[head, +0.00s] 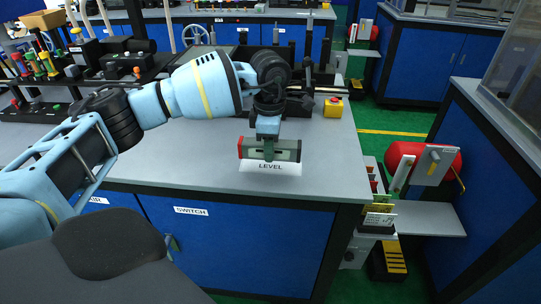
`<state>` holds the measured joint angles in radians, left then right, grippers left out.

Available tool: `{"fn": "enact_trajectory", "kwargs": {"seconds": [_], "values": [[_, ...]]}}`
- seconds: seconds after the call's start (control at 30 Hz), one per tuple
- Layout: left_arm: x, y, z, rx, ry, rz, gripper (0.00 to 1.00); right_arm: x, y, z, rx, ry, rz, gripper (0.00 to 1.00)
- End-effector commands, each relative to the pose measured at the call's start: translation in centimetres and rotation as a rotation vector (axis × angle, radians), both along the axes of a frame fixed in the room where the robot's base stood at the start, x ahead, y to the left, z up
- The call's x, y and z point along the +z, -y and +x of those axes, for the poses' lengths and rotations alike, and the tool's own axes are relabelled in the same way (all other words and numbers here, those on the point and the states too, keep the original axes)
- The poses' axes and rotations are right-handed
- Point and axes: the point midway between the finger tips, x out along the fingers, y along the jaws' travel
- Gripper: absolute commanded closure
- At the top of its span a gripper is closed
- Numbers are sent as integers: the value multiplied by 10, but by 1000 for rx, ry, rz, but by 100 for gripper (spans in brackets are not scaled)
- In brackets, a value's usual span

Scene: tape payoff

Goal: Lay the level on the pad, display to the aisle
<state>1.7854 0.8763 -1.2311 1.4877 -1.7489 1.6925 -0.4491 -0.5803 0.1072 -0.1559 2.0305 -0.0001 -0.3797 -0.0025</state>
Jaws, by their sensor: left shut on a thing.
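The level (286,149) is a short grey-green bar with a red left end, near the front edge of the grey bench top. My left gripper (268,148) comes down on it from above and is shut on it at its middle. The level lies lengthwise across the picture, just behind a white plate marked LEVEL (270,167). I cannot tell whether its underside touches the surface. My right gripper is not in view.
The grey bench top (215,160) is clear around the level. A yellow box with a red button (333,107) stands behind it to the right. Black racks (110,65) fill the back left. A red cylinder (421,162) is right of the bench, beyond its edge.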

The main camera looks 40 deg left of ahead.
Motion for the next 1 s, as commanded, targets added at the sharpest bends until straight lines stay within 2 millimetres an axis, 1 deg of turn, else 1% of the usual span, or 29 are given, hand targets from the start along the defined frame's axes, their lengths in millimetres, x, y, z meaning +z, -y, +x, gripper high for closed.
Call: {"fn": "enact_trajectory", "kwargs": {"seconds": [0.07, 0.2, 0.3, 0.73, 0.77, 0.9, 1.0], "values": [[0, -1, 5, 1, 2, 0, 98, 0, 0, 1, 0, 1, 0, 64], [-21, -1, 4, 1, -2, 1, 98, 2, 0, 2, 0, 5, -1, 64], [-33, -1, 4, 1, -1, 1, 98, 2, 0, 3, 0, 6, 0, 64], [-39, -1, 4, 1, 1, 0, 98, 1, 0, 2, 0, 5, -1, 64], [-39, -1, 4, 1, 1, 0, 65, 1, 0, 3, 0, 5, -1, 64], [-38, -1, 4, 1, 1, 1, 48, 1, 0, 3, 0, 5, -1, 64], [-38, -1, 4, 1, 1, 1, 48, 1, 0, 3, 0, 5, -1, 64]]}}
